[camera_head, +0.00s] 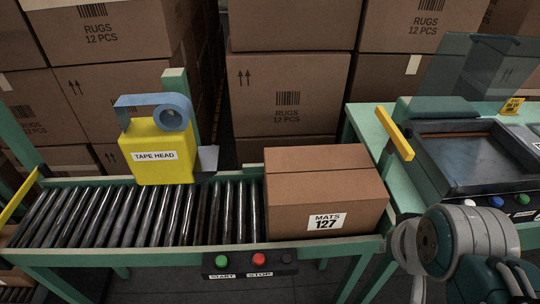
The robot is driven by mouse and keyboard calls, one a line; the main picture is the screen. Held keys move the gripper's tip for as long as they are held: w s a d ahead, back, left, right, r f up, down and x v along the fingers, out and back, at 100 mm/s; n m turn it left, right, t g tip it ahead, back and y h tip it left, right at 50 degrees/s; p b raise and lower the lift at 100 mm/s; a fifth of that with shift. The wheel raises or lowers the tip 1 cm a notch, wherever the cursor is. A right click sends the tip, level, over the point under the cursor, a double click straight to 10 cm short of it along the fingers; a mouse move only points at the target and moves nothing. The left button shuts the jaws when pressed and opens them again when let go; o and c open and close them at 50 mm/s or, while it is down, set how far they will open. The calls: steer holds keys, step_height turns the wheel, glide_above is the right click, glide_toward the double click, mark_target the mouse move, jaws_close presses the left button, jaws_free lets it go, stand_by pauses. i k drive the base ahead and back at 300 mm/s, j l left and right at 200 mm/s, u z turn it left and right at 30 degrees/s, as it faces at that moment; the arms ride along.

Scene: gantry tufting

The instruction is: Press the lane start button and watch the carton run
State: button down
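The green start button (221,261) sits on a dark control panel (240,272) on the front rail of the roller lane, above a label reading START. The red stop button (259,259) is to its right, above a STOP label. A brown carton (327,190) marked MATS 127 rests on the right end of the rollers (140,215). The yellow tape head (158,153) with a blue tape roll stands over the lane, left of the carton. Part of my arm shows at the lower right, right of the panel and carton. I cannot make out my gripper's fingers.
Stacked RUGS cartons (100,35) fill the back. At right, a green table (362,125) bears a dark machine (475,160) with its own coloured buttons, a raised clear cover and a yellow bar (394,132). The floor before the panel looks clear.

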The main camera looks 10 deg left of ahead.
mark_target(221, 261)
steer(key=u, duration=1.55)
